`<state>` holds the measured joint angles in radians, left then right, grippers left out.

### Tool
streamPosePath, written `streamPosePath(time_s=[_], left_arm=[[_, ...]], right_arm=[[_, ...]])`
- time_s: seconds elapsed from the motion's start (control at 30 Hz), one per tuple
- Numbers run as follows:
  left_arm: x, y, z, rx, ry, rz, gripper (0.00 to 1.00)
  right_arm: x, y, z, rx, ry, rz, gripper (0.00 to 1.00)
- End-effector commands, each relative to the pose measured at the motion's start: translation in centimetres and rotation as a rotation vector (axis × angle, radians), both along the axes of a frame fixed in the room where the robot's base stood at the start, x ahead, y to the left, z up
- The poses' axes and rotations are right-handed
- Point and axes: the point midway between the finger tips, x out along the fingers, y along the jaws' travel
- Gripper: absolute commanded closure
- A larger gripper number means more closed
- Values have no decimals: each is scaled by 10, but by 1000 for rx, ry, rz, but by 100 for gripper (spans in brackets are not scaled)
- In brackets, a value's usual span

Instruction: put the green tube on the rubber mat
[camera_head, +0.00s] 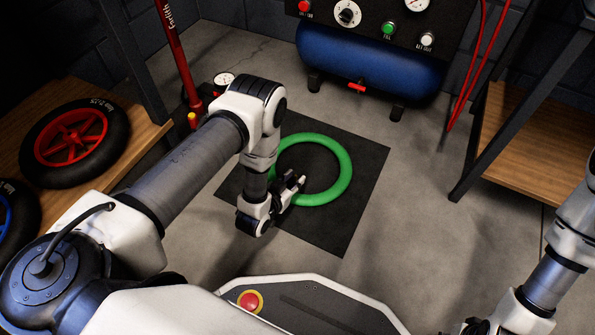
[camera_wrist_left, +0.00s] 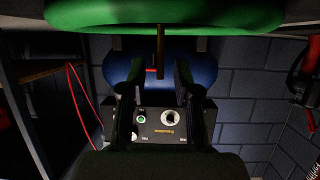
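The green tube (camera_head: 341,187) is a ring that appears flat within the outline of the black rubber mat (camera_head: 345,227) on the floor. I cannot tell whether it touches the mat or is slightly above it. My left gripper (camera_head: 297,184) is low at the tube's near left side. In the left wrist view the tube (camera_wrist_left: 160,15) crosses the top, beyond the fingers. There the fingers of my left gripper (camera_wrist_left: 158,72) are apart, with a thin brown stem (camera_wrist_left: 160,50) showing between them. My right gripper (camera_head: 480,326) is only partly in view at the bottom edge.
A blue compressor (camera_head: 365,62) with a control panel stands behind the mat. A red floor pump (camera_head: 180,55) is at the left, beside a wooden shelf with wheels (camera_head: 75,148). A wooden bench (camera_head: 530,140) stands at the right. The floor right of the mat is clear.

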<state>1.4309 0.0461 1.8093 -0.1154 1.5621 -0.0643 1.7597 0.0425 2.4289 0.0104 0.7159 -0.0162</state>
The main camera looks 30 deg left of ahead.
Motion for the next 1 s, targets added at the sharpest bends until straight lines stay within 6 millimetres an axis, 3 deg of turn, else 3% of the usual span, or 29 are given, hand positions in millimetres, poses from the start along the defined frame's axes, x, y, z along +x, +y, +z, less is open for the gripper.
streamPosePath(time_s=[0.03,0.1,0.3,0.53,0.67,0.77,0.8,0.9,1.0], left_arm=[[-13,1,13,0,6,1,68],[-31,3,21,0,7,1,68],[-71,6,34,0,4,1,68],[-82,6,34,0,8,1,68],[-92,6,31,-1,179,13,68],[-128,5,31,-1,482,39,68],[-151,5,36,-2,618,55,68],[-212,6,57,-4,923,93,68],[-256,6,79,-4,1117,122,68]], right_arm=[[-3,0,18,1,7,-3,60],[-7,0,31,3,18,-8,60],[-13,1,52,7,36,-18,60],[-14,1,54,7,39,-18,60],[-14,1,54,7,39,-18,60],[-14,1,54,7,39,-18,60],[-14,1,53,7,39,-18,60],[-14,1,53,7,39,-18,60],[-14,1,53,7,39,-18,60]])
